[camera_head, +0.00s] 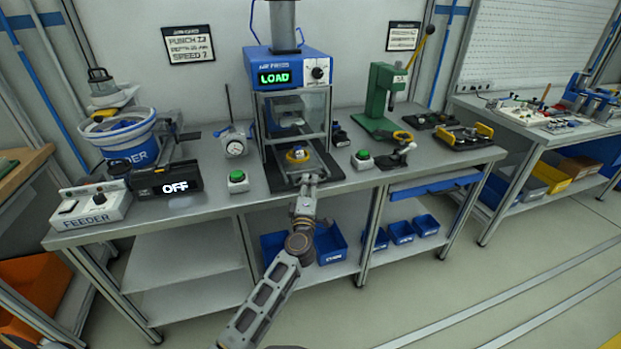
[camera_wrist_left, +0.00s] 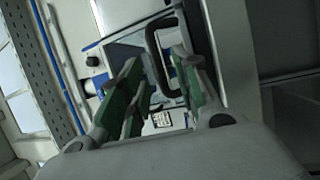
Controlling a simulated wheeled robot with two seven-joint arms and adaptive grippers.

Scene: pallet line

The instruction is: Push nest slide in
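The blue press (camera_head: 290,70) stands at the middle of the bench, its display reading LOAD. Its nest slide (camera_head: 312,166) sticks out at the front below the clear guard, carrying a yellow ring-shaped nest (camera_head: 298,154) with a small part in it. My left gripper (camera_head: 311,181) is at the front end of the slide. In the left wrist view my left gripper (camera_wrist_left: 158,78) has its green-padded fingers apart, with a dark looped handle (camera_wrist_left: 152,52) between or just beyond them. I cannot tell whether they touch it. My right gripper is not in view.
Green buttons (camera_head: 237,177) and (camera_head: 362,156) flank the press. A dial gauge (camera_head: 235,146) and feeder (camera_head: 133,150) stand left; a green arbor press (camera_head: 384,95) stands right. Blue bins (camera_head: 330,243) sit on the lower shelf. The floor before the bench is clear.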

